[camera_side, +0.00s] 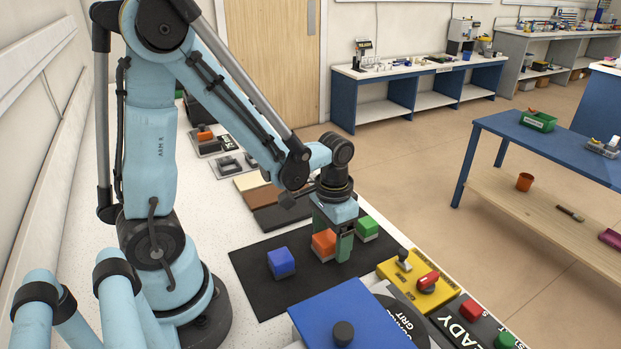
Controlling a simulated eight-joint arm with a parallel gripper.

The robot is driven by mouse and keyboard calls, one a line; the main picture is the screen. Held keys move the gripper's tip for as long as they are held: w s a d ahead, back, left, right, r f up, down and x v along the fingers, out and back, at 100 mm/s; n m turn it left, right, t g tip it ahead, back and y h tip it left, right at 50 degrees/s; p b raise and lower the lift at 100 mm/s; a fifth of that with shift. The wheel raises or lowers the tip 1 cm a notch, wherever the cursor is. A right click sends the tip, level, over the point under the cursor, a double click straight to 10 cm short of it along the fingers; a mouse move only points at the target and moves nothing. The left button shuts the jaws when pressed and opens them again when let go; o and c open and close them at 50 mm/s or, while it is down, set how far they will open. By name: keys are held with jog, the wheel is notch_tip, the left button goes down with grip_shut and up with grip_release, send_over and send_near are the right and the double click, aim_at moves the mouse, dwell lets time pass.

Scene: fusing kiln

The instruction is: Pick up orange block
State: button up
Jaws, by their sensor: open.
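The orange block (323,243) sits on a black mat (255,262) in the side view. My gripper (333,240) points down over the mat at the block, with its green fingers low by the block. One finger stands in front of the block's right side and hides part of it. The jaws are open. I cannot tell from this view whether a finger touches the block.
A blue block (281,262) lies left of the orange one and a green block (367,228) close on the right. A yellow control panel (420,277) with a red knob and a blue lid (352,322) are nearer.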

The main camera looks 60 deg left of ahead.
aim_at(331, 236)
jog(key=shift+f, duration=0.3)
jog(key=c, duration=1.2)
jog(key=shift+r, duration=5.05)
